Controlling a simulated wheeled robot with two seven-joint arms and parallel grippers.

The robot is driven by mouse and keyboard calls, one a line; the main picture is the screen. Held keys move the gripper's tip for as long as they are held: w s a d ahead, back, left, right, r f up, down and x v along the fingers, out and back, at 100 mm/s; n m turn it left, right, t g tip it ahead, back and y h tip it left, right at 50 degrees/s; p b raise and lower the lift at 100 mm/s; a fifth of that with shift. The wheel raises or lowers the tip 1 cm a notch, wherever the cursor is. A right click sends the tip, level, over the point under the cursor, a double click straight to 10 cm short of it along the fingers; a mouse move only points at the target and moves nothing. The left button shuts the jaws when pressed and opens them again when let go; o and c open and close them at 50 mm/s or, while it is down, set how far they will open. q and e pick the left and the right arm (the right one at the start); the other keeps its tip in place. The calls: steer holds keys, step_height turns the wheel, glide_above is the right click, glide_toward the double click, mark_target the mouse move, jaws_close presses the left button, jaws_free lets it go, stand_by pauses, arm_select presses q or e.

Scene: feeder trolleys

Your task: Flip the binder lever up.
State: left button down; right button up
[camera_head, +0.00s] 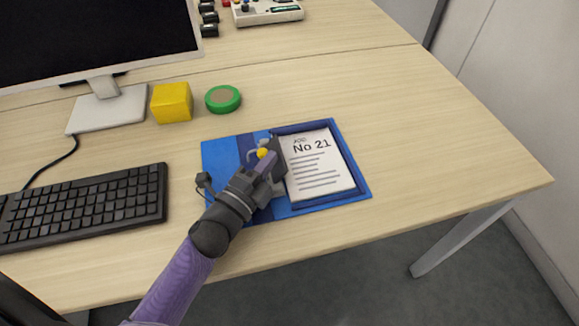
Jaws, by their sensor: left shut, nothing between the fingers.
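A blue binder (219,158) lies open on the desk, with a white printed sheet (318,172) headed "No 21" on its right side. The binder lever has a yellow knob (263,153) and sits near the middle of the binder, by the ring mechanism. My left gripper (272,162) is over the binder's middle, shut and empty, with its fingertips right by the yellow knob. I cannot tell whether they touch it. The gripper and wrist hide much of the lever and rings. My right gripper is not in view.
A black keyboard (88,207) lies to the left. A yellow cube (171,102), a green round object (222,98) and a monitor stand (108,108) are behind the binder. The desk (440,150) is clear to the right, up to its edge.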

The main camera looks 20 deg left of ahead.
arm_select(q)
steer(key=shift+s+a+f, duration=0.2)
steer(key=shift+a+f, duration=0.05)
steer(key=shift+a, duration=0.15)
steer(key=shift+s+a+p, duration=0.1)
steer(key=shift+p, duration=0.2)
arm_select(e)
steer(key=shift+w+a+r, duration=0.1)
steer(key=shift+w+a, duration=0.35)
arm_select(q)
steer(key=shift+f, duration=0.1)
steer(key=shift+s+a, duration=0.1)
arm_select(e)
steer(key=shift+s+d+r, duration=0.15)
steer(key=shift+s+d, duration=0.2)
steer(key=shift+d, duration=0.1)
arm_select(q)
steer(key=shift+f, duration=0.1)
steer(key=v, duration=0.3)
steer(key=p+v, duration=0.1)
steer(key=v, duration=0.3)
steer(key=shift+s, duration=0.25)
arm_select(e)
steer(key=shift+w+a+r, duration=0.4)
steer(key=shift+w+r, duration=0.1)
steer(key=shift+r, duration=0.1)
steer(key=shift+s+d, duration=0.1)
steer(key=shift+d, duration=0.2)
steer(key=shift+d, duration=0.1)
